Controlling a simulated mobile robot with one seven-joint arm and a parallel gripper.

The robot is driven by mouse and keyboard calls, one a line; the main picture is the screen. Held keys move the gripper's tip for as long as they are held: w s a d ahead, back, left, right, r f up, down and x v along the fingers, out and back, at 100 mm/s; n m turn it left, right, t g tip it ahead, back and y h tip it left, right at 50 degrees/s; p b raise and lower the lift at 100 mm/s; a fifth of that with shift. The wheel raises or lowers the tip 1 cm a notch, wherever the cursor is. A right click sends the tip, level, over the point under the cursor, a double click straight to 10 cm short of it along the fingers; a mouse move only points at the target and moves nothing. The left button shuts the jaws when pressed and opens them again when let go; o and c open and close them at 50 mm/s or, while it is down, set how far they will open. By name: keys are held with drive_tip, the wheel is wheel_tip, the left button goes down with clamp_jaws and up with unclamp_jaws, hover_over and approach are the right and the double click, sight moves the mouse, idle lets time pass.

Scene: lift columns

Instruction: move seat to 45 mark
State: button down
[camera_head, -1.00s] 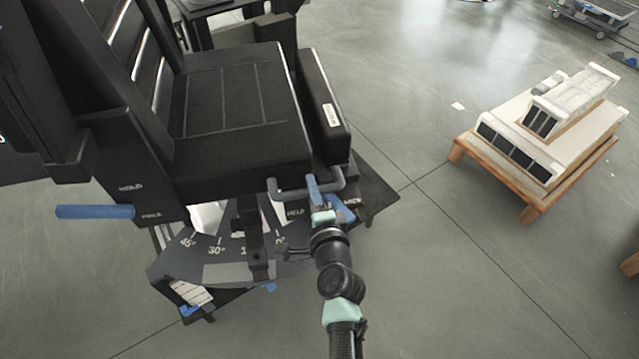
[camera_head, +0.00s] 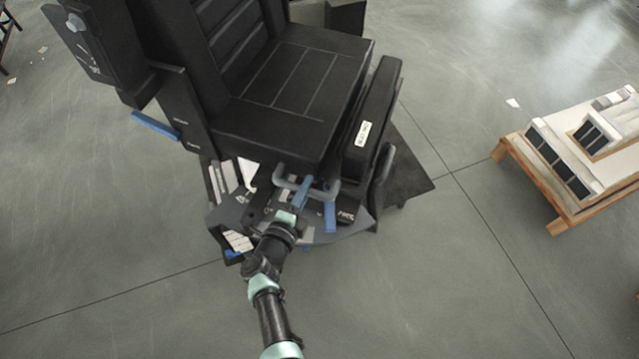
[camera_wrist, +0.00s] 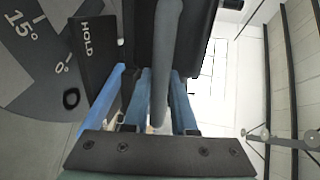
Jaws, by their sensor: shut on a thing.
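The black padded seat (camera_head: 290,85) with its backrest fills the upper middle of the head view. A grey U-shaped handle (camera_head: 284,184) sticks out below its front edge. My gripper (camera_head: 303,192) is shut on this handle; in the wrist view the grey bar (camera_wrist: 166,50) runs between the two blue fingers of my gripper (camera_wrist: 159,95). An angle plate (camera_wrist: 32,70) shows the 15° and 0° marks in the wrist view. My arm covers part of the plate in the head view, and the 45 mark is not visible now.
A black panel marked HOLD (camera_wrist: 97,50) and a blue lever (camera_wrist: 97,108) lie close left of my fingers in the wrist view. Another blue lever (camera_head: 156,125) is left of the seat. A wooden platform (camera_head: 560,215) stands right. Open floor lies in front.

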drive_tip(key=shift+w+a+r+h, duration=0.1)
drive_tip(key=shift+a+h, duration=0.1)
drive_tip(key=shift+a, duration=0.4)
drive_tip(key=shift+w+a+r+h, duration=0.1)
drive_tip(key=shift+a+h, duration=0.1)
drive_tip(key=shift+a, duration=0.45)
drive_tip(key=c, duration=0.7)
unclamp_jaws()
drive_tip(key=shift+s+f+g, duration=0.1)
drive_tip(key=shift+s+g, duration=0.05)
drive_tip(key=shift+g, duration=0.15)
drive_tip(key=shift+c, duration=0.2)
drive_tip(key=shift+s+m, duration=0.1)
drive_tip(key=shift+m, duration=0.2)
drive_tip(key=p+v, duration=0.2)
drive_tip(key=v, duration=1)
drive_tip(key=shift+s, duration=0.35)
